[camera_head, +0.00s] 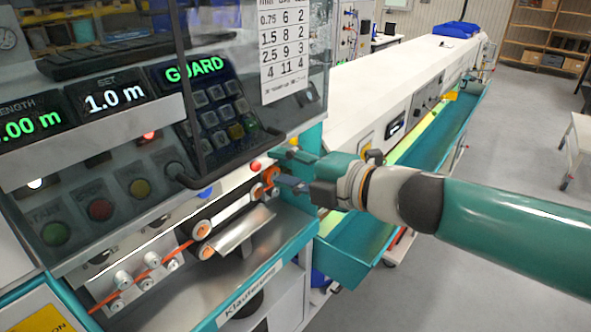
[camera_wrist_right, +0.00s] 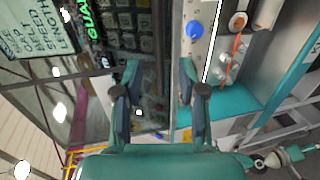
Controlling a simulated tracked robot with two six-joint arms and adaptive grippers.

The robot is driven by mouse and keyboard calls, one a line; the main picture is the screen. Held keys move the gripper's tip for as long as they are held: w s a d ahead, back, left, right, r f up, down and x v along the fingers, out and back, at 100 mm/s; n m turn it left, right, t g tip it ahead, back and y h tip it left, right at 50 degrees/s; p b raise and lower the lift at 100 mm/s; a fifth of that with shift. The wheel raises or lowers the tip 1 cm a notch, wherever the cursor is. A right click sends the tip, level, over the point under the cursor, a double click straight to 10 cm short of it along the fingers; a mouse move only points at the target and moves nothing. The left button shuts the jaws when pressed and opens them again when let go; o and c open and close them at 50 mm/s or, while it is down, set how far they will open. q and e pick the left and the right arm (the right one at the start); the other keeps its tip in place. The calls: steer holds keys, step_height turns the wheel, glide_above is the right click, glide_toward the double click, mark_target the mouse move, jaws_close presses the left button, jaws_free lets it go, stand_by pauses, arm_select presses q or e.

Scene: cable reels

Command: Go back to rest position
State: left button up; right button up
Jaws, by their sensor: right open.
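My right gripper (camera_head: 284,169) reaches in from the right in the head view, in front of the teal and white cable machine (camera_head: 290,235). In the right wrist view the two fingers of this gripper (camera_wrist_right: 160,72) stand apart, with nothing held between them. The keypad (camera_head: 215,118) and the clear guard panel's dark handle (camera_head: 226,173) are left of the gripper. A blue button (camera_wrist_right: 194,30) shows just beyond the fingers in the wrist view. My left gripper is not in view.
An orange cable (camera_head: 152,259) runs through the rollers. The displays read "GUARD" (camera_head: 194,69) and "1.0 m" (camera_head: 115,98). A long white bench (camera_head: 395,75) with a teal trough (camera_head: 430,158) extends behind. Grey floor (camera_head: 520,140) is free at the right.

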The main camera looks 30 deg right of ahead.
steer(key=shift+v, duration=1.15)
steer(key=w+a+f+m+g, duration=0.1)
steer(key=a+f+m+g, duration=0.15)
steer(key=f, duration=0.85)
steer(key=w+a+f+m+g, duration=0.1)
steer(key=a+f+m+g, duration=0.15)
steer(key=f, duration=0.95)
steer(key=a+f+m+g, duration=0.2)
steer(key=a+f+g, duration=0.1)
steer(key=f, duration=0.8)
steer(key=s+f+m+g+h, duration=0.2)
steer(key=s+f+m+g, duration=0.3)
steer(key=s+f+m, duration=1.3)
step_height(320, 180, down, 4)
steer(key=shift+a+r+g+h, duration=0.25)
steer(key=shift+a+g+h, duration=0.05)
steer(key=shift+a+g, duration=0.1)
